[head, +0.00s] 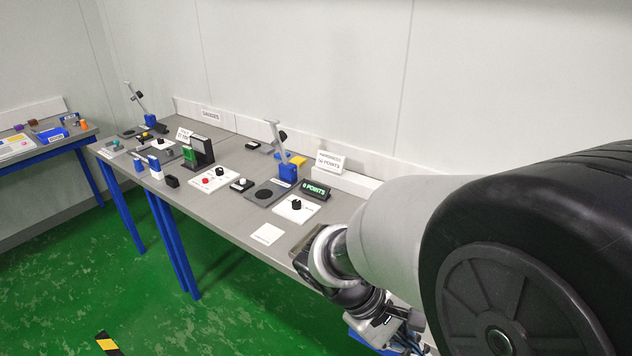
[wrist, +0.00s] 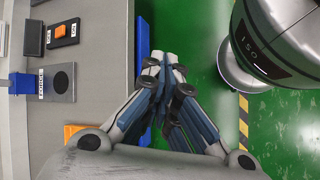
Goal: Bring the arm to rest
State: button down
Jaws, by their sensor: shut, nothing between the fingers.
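My arm reaches from the right side of the head view toward the near right edge of the grey bench (head: 236,216). My gripper (wrist: 166,62) shows in the wrist view with its fingers together and nothing between them. It hangs over the bench's blue edge and the green floor. In the head view the wrist is at the bench's right end, and the fingertips are hidden.
An orange switch (wrist: 62,31) shows in the wrist view. Green floor (head: 90,270) lies open in front.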

jog(key=s+a+r+m+t+y, duration=0.2)
jog(key=s+r+m+t+y, duration=0.4)
jog(key=s+r+m+y, duration=0.1)
jog(key=shift+s+v, duration=0.2)
jog(key=shift+v, duration=1.45)
jog(key=shift+a+f, duration=0.1)
jog(key=shift+a, duration=0.1)
